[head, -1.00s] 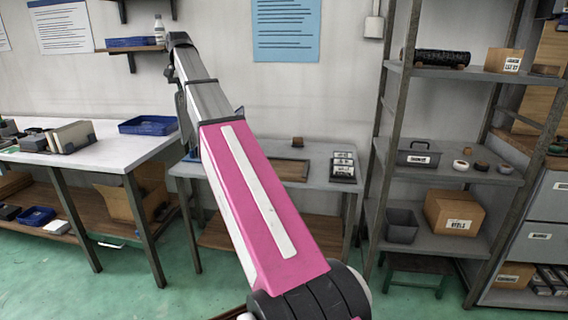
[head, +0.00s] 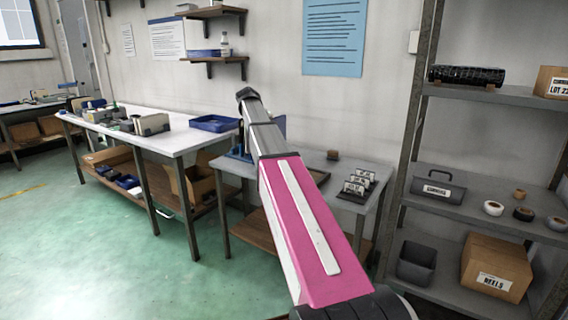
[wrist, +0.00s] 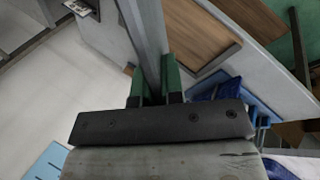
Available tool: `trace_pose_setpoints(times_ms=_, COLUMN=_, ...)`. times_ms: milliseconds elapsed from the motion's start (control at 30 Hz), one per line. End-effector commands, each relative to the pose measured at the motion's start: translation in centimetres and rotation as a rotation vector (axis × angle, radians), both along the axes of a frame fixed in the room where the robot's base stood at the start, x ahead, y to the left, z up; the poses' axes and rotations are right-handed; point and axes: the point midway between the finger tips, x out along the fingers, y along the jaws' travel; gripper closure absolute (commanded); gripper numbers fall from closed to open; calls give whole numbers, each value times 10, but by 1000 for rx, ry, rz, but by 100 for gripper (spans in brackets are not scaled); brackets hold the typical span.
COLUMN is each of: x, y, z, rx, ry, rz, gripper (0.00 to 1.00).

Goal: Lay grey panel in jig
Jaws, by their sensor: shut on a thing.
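My gripper (wrist: 154,84) has green finger pads, shut on the grey panel (wrist: 146,30), which stands nearly edge-on between them in the wrist view. In the head view my pink and grey arm reaches over the small grey table (head: 367,190), and the fingers are hidden. A brown wooden board with a dark edge (wrist: 198,38), probably the jig, lies on the table beside the held panel in the wrist view. The panel is apart from the table as far as I can tell.
A blue rack (wrist: 240,100) stands at the table's end. A shelving unit (head: 415,130) stands at right, and a white bench (head: 165,138) with a blue tray (head: 214,123) at left.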

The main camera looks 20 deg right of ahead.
Motion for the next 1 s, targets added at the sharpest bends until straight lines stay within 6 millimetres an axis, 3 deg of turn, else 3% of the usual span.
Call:
trace_pose_setpoints(times_ms=33, x=-2, y=-11, z=-15, rx=-73, ry=26, rz=46, gripper=100)
trace_pose_setpoints(times_ms=200, x=-5, y=-47, z=-51, rx=-370, ry=73, rz=265, gripper=100)
trace_pose_setpoints(times_ms=400, x=-7, y=-71, z=-82, rx=-703, ry=33, rz=540, gripper=100)
trace_pose_setpoints(times_ms=700, x=-2, y=-73, z=-121, rx=-1018, ry=-126, rz=812, gripper=100)
trace_pose_setpoints(times_ms=1000, x=1, y=-67, z=-137, rx=-1098, ry=-194, rz=881, gripper=100)
